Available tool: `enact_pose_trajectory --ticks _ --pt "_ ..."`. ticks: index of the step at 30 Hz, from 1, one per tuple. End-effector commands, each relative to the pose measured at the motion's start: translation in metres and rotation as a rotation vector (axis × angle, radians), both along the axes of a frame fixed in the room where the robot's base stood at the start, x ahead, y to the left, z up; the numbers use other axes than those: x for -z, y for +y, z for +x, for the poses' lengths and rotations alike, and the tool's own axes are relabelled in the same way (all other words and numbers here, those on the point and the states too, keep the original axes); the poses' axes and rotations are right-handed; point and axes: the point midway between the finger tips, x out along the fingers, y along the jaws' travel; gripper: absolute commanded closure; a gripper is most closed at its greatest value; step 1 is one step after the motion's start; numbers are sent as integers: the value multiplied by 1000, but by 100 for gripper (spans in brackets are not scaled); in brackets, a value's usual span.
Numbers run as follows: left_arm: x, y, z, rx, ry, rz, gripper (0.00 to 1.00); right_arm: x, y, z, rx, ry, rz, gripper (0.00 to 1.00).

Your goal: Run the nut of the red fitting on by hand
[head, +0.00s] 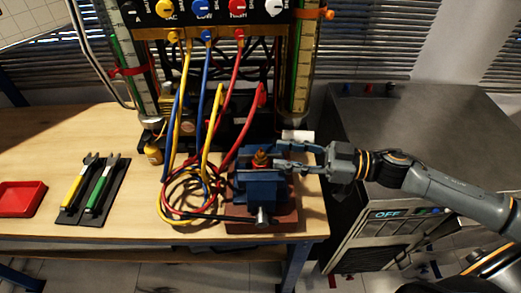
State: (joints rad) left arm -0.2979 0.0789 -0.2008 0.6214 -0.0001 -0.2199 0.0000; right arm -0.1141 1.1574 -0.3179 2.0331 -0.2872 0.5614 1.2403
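A small orange-brown fitting (261,157) stands upright at the top of a blue vise (258,187). It is too small for me to make out its nut or threads. My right gripper (275,154) reaches in from the right at the height of the fitting. Its two fingers are apart, with the tips close to the fitting's right side. I cannot tell whether they touch it. A red hose (239,142) runs down from the gauge panel and curls behind the vise. My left gripper is not in view.
Yellow and blue hoses (187,182) coil left of the vise. Yellow and green wrenches (88,187) lie on a dark mat, with a red tray (21,198) farther left. The gauge panel (203,14) rises behind. A grey machine (413,137) stands right of the bench.

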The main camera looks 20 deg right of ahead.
Motion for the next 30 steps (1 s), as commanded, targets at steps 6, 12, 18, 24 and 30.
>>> enact_pose_trajectory --ticks 6,12,18,24,30 --pt "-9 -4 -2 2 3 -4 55 -4 28 15 0 -5 3 61" --pt "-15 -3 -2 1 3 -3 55 -2 47 25 1 -2 1 61" --pt "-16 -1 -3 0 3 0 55 0 53 28 0 -1 0 61" --pt "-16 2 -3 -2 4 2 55 0 53 28 0 -1 0 61" --pt "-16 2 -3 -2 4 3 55 0 53 28 0 -1 0 100"
